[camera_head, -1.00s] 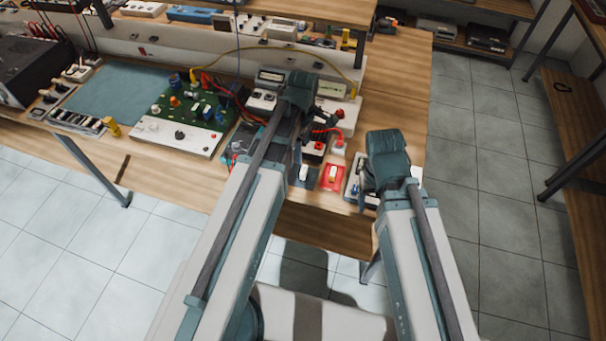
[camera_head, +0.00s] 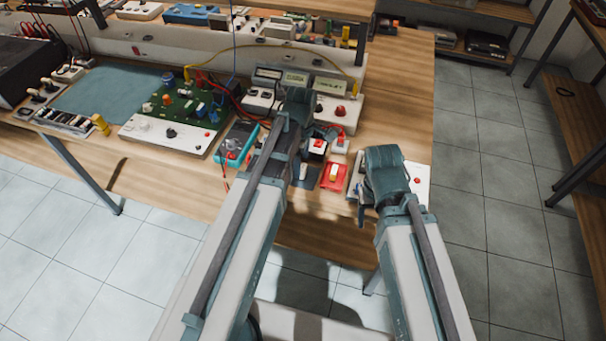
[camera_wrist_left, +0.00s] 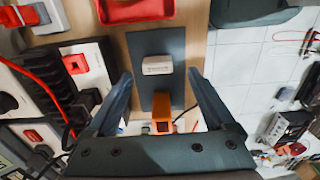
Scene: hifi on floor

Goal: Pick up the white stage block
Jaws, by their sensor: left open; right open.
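The white stage block (camera_wrist_left: 157,65) lies on a dark flat plate (camera_wrist_left: 150,45) in the left wrist view. In the head view the white block (camera_head: 303,171) shows on the dark plate (camera_head: 307,184), just beside my left forearm. My left gripper (camera_wrist_left: 160,80) is open, and its two fingers are on either side of the block's near side, with a gap to each. In the head view my left gripper (camera_head: 298,135) is mostly hidden by its own wrist. My right gripper (camera_head: 366,208) is open near the table's right front, its fingers partly hidden.
An orange block (camera_wrist_left: 161,112) is on the same plate, between my left fingers. Switch boxes (camera_head: 318,146), a teal meter (camera_head: 235,146) and a green circuit board (camera_head: 185,112) crowd the table.

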